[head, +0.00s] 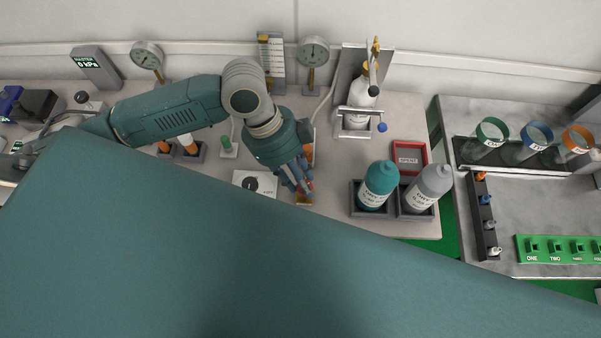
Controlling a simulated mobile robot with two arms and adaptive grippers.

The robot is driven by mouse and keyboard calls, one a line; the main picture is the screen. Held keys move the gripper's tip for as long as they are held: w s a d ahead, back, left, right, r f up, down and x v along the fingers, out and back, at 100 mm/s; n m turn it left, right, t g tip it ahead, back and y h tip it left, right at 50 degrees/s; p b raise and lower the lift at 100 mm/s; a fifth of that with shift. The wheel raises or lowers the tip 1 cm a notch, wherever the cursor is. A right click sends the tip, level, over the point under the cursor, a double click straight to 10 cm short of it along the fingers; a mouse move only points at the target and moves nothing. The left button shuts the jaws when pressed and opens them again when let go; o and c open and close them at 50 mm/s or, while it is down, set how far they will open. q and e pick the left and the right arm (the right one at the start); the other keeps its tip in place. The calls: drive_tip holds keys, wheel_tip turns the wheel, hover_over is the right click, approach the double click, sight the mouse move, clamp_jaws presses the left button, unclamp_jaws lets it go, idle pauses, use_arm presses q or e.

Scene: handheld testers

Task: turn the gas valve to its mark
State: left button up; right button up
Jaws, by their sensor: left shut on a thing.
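My left gripper (299,182) points down over the middle of the bench and is shut on a small fixture. That fixture is the gas valve (305,200), as far as I can tell. Only a small orange-brown part shows below the fingers, and a bit of red shows beside them. The wrist and fingers hide the rest, so I cannot read the valve's angle or see its mark. My right gripper is not in view.
A white plate with a black knob (254,184) lies just left of the gripper. Teal (378,186) and grey (428,188) bottles stand in holders to the right. Gauges (313,51) and a clamp stand with a white bottle (361,94) stand behind. My own body covers the front.

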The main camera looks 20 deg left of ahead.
use_arm(q)
drive_tip(key=n+t+p, duration=0.1)
drive_tip(key=n+p, duration=0.1)
drive_tip(key=p, duration=0.1)
drive_tip(key=n+t+p, duration=0.1)
drive_tip(key=n+p, duration=0.2)
drive_tip(key=p, duration=0.1)
drive_tip(key=r+n+t+p, duration=0.1)
drive_tip(key=n+p, duration=0.1)
drive_tip(key=p, duration=0.1)
drive_tip(key=shift+s+d+n+y+p, duration=0.25)
drive_tip(key=shift+d+n+y+p, duration=0.05)
drive_tip(key=shift+n+p, duration=0.1)
drive_tip(key=shift+w+f+n+t+p, duration=0.1)
drive_tip(key=shift+f+n+t+p, duration=0.15)
drive_tip(key=shift+n+p, duration=0.85)
drive_tip(key=o, duration=1)
drive_tip(key=shift+c, duration=0.2)
drive_tip(key=shift+o, duration=0.9)
drive_tip(key=shift+f, duration=0.1)
drive_tip(key=shift+a+r, duration=0.15)
drive_tip(key=shift+r, duration=0.05)
drive_tip(key=v, duration=1.1)
drive_tip(key=shift+s+d+r, duration=0.25)
drive_tip(key=shift+r, duration=0.1)
drive_tip(key=shift+s, duration=0.15)
